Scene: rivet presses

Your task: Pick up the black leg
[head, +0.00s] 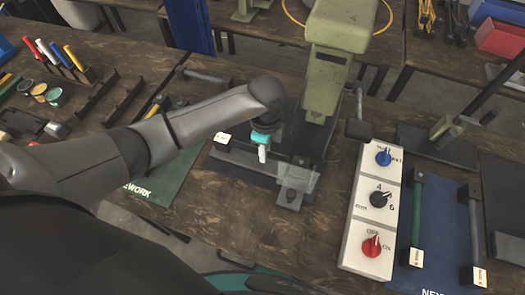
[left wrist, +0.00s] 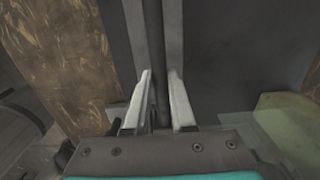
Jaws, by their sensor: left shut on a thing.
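The black leg, a dark rod with a block at one end bearing a white label (head: 223,142), lies along the base of the green rivet press (head: 331,55). My left gripper (head: 262,152) reaches down onto the rod from above. In the left wrist view the dark rod (left wrist: 154,40) runs between the two pale fingers of my left gripper (left wrist: 161,78), which are shut on it. The far end of the leg, near the press's clear guard (head: 300,178), is partly hidden. My right gripper is not in view.
A white control box (head: 371,205) with blue, black and red knobs stands right of the press. A dark green mat (head: 160,180) is left of the press. A tool rack (head: 75,72) stands at upper left.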

